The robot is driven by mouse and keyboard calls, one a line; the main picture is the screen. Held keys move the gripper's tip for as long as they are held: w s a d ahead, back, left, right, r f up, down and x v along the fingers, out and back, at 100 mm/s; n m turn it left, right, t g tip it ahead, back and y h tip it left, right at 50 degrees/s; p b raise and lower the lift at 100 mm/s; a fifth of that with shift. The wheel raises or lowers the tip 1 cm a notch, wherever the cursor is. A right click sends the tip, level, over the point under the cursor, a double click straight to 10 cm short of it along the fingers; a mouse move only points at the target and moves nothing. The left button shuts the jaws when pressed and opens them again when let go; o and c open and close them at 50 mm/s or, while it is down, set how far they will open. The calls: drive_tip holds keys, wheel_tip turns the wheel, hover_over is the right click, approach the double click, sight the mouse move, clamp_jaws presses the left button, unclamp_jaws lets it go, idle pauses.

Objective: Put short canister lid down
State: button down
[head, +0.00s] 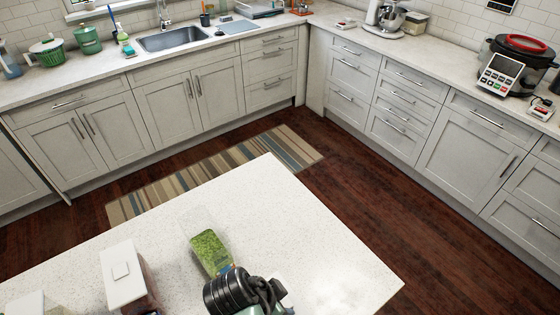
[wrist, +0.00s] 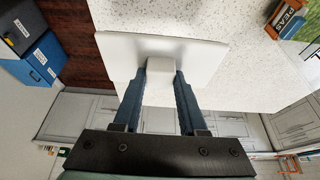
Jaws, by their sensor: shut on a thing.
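My gripper (wrist: 160,72) is shut on the raised square knob of the white, flat, rectangular short canister lid (wrist: 205,58). The lid shows in the wrist view against the white speckled island top (wrist: 200,15), near its edge. I cannot tell whether the lid touches the top. In the head view my gripper (head: 268,292) is over the near part of the island (head: 330,245), and my wrist largely hides the lid. A clear container with green contents (head: 210,250) stands just behind my wrist. It shows no lid on it.
In the wrist view an orange-labelled box (wrist: 287,18) is at upper right. The island's right part is clear.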

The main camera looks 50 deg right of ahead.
wheel_tip(320, 180, down, 4)
drive_tip(key=shift+w+r, duration=0.1)
drive_tip(key=shift+w, duration=0.05)
drive_tip(key=shift+f+p, duration=0.5)
drive_tip(key=shift+f, duration=1.65)
drive_tip(key=shift+f, duration=0.2)
drive_tip(key=shift+c, duration=2.3)
unclamp_jaws()
drive_tip(key=shift+r, duration=0.1)
drive_tip(key=shift+r, duration=0.25)
drive_tip(key=b+v, duration=0.1)
drive_tip(key=v, duration=1)
drive_tip(key=shift+a+r, duration=0.2)
drive_tip(key=shift+r, duration=0.1)
